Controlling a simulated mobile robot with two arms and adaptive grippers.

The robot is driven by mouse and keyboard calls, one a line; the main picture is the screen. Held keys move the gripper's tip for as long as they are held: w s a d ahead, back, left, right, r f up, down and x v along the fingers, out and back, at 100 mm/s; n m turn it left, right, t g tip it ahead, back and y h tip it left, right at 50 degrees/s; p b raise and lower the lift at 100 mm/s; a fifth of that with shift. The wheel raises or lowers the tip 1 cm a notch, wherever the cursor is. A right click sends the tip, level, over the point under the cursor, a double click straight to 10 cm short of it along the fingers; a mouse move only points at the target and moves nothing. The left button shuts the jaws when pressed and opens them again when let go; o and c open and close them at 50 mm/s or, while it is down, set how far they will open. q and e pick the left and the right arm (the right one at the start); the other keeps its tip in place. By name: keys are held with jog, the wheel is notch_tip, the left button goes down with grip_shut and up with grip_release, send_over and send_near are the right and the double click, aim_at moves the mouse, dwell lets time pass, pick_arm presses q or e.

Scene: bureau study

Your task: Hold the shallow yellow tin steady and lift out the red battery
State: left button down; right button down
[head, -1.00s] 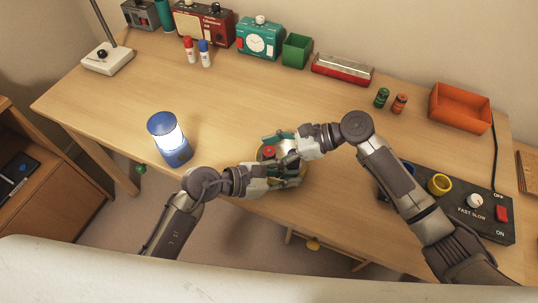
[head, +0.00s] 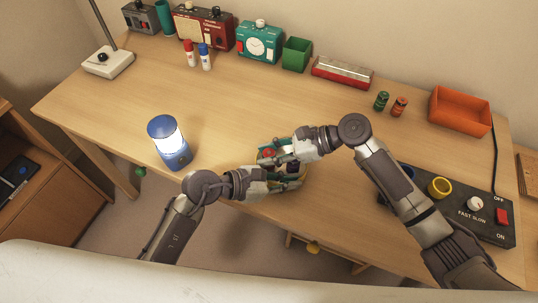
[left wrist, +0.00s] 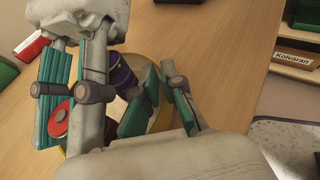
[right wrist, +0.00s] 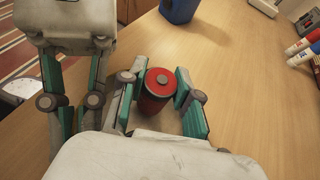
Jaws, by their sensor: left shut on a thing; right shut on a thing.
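The shallow yellow tin (left wrist: 166,114) shows in the left wrist view near the table's front edge, and a purple battery (left wrist: 122,76) is inside it. My left gripper (head: 290,179) is shut on the tin's rim, one finger on each side of the wall. The red battery (right wrist: 158,88) stands between the fingers of my right gripper (head: 274,154), which is shut on it. The battery's red end also shows in the head view (head: 268,153). The grippers hide most of the tin in the head view. I cannot tell whether the battery is clear of the tin's floor.
A lit blue lantern (head: 170,148) stands left of the grippers. Green (head: 382,100) and orange (head: 399,106) batteries and an orange tray (head: 460,110) stand behind. The table's middle is free.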

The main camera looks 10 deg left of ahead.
aim_at(269, 152)
notch_tip(269, 152, up, 10)
jog(key=shift+f, duration=0.2)
pick_arm(q)
jog(key=c, duration=1.2)
grip_release()
